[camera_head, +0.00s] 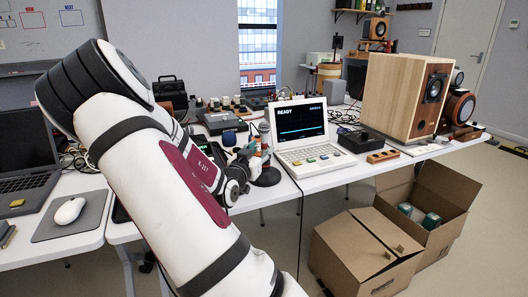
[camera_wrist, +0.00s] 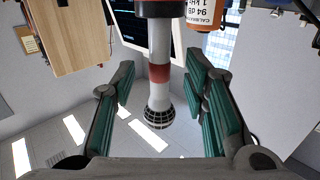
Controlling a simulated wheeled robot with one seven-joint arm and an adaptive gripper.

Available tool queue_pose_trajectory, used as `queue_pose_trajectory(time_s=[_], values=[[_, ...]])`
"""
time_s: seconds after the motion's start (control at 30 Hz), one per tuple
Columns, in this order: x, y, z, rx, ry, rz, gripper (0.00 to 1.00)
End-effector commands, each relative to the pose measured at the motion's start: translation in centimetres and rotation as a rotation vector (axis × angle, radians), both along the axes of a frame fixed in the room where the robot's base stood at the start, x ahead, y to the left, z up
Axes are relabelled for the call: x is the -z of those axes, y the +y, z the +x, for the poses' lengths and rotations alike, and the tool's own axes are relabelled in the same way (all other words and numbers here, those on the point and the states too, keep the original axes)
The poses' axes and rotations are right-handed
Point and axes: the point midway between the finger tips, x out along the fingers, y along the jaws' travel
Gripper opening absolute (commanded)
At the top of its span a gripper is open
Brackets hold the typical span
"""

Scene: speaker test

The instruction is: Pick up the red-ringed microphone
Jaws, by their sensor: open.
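The red-ringed microphone (camera_wrist: 159,50) has a pale body, a red band and a dark mesh head. In the wrist view it lies between my gripper's fingers (camera_wrist: 160,75), with clear gaps on both sides. My gripper is open, its green-padded fingers standing either side of the body without touching it. In the head view the microphone (camera_head: 265,155) stands upright on a dark round base beside the laptop. My gripper (camera_head: 246,162) is at its left and partly hidden by my arm.
An orange and white calibrator (camera_wrist: 203,14) is close beside the microphone. A white laptop (camera_head: 304,135) stands just to the right, with a large wooden speaker (camera_head: 392,95) beyond.

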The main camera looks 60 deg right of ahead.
Motion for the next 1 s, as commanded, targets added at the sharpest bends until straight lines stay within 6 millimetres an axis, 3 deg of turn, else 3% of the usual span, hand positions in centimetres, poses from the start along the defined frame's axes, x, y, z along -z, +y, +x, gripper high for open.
queue_pose_trajectory(time_s=[0.2,0.5,0.7,1.0], values=[[0.4,-2.9,0.6,0.002,0.0,0.0,0.41],[0.4,-3.4,0.7,0.001,0.0,0.001,0.41],[0.4,-3.3,0.7,0.001,0.0,0.001,0.0],[0.3,-3.3,0.7,0.001,0.0,0.0,0.0]])
